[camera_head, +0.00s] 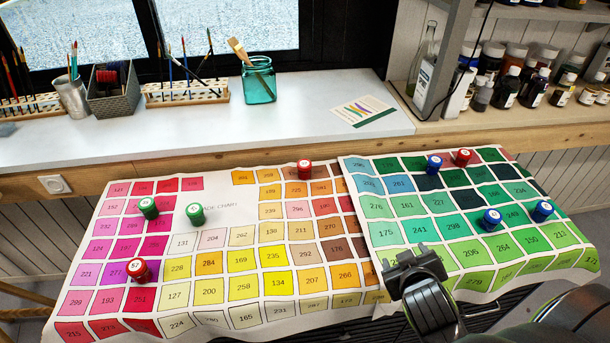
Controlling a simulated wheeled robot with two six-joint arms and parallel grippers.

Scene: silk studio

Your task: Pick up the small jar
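On the left half are a red jar (137,269), a green jar (148,207) and another green jar (195,213). A red jar (304,169) stands at the top middle. On the right half are a blue jar (433,163), a red jar (462,157) and two more blue jars (491,219) (543,210). My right gripper (413,262) is over the chart's lower right, apart from the jars. Its fingertips are unclear. My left gripper is out of view.
A white sill behind the chart holds brush racks (186,93), a metal cup (73,96), a grey basket (112,98), a teal glass jar (259,82) and a card (364,110). Shelves of bottles (507,88) stand at the right. The chart's middle is clear of jars.

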